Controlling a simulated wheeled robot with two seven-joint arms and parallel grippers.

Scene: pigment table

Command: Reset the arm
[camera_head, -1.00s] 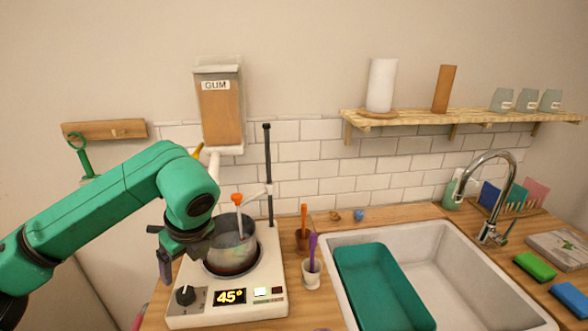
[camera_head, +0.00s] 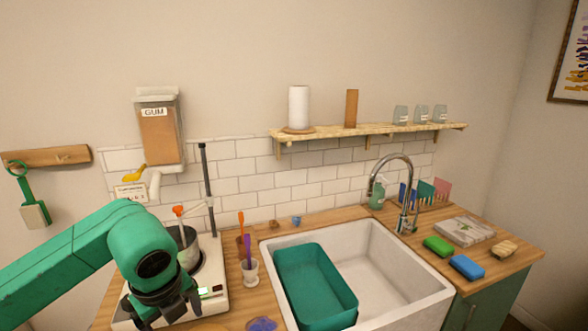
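My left arm comes in from the left. Its gripper (camera_head: 170,306) points down and toward me over the front of the white hotplate (camera_head: 213,275). I cannot make out whether the fingers are apart or closed. A metal pot (camera_head: 188,250) stands on the hotplate behind the wrist, partly hidden, with an orange-topped stirrer (camera_head: 178,211) in it. My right gripper is not in view.
A white cup with a purple tool (camera_head: 249,272) stands right of the hotplate. The sink (camera_head: 400,262) holds a teal tub (camera_head: 315,284). A gum dispenser (camera_head: 159,130) hangs on the wall. Green (camera_head: 438,246) and blue (camera_head: 467,267) sponges lie right of the sink.

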